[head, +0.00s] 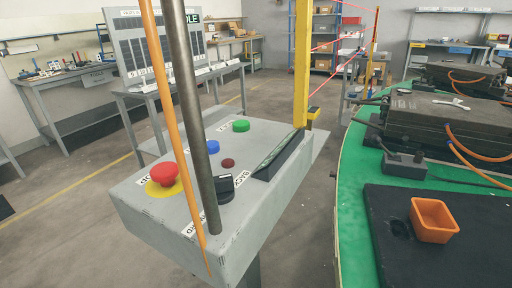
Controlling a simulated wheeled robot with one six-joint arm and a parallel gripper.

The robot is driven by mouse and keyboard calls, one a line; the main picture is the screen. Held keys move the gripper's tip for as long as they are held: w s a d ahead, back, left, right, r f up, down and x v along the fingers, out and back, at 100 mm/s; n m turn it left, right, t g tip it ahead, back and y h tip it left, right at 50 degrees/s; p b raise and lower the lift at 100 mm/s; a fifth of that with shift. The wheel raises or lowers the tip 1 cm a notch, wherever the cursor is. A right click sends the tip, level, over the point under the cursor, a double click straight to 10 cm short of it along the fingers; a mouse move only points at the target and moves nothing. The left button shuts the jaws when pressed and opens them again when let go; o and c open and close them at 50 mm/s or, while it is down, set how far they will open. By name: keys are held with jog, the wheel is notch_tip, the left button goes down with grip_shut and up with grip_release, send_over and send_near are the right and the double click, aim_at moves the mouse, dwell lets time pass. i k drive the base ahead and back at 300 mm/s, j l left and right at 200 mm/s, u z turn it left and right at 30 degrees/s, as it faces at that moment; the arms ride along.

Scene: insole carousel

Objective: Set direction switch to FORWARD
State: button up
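The direction switch (232,193) is a black rotary knob near the front edge of a grey sloped control box (165,228). A label reading "BACK" (242,178) lies at its upper right. Another label, ending in "RD" (189,228), is mostly hidden at its lower left. Which label the knob points to is unclear. A grey rod (180,80) and a tapered orange piece (157,80) come down from the top, crossing the view in front of the box. No gripper fingers can be told for certain.
The box also has a red mushroom button (165,173) on yellow, a blue button (211,147), a green button (241,126) and a small dark red one (228,163). A yellow post (302,65) stands behind. A green round table (352,190) with an orange bin (432,220) is at right.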

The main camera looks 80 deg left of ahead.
aim_at(224, 184)
jog(key=k+u, duration=0.4)
jog(key=k+j+u, duration=0.35)
jog(key=l+u, duration=0.65)
jog(key=u, duration=0.3)
jog(key=k+l+u, duration=0.1)
jog(key=l+u, duration=0.2)
jog(key=u, duration=0.15)
jog(key=k+l, duration=0.1)
jog(key=l, duration=0.45)
jog(key=i+j, duration=0.85)
jog(key=i+j+z, duration=0.05)
jog(key=j, duration=0.05)
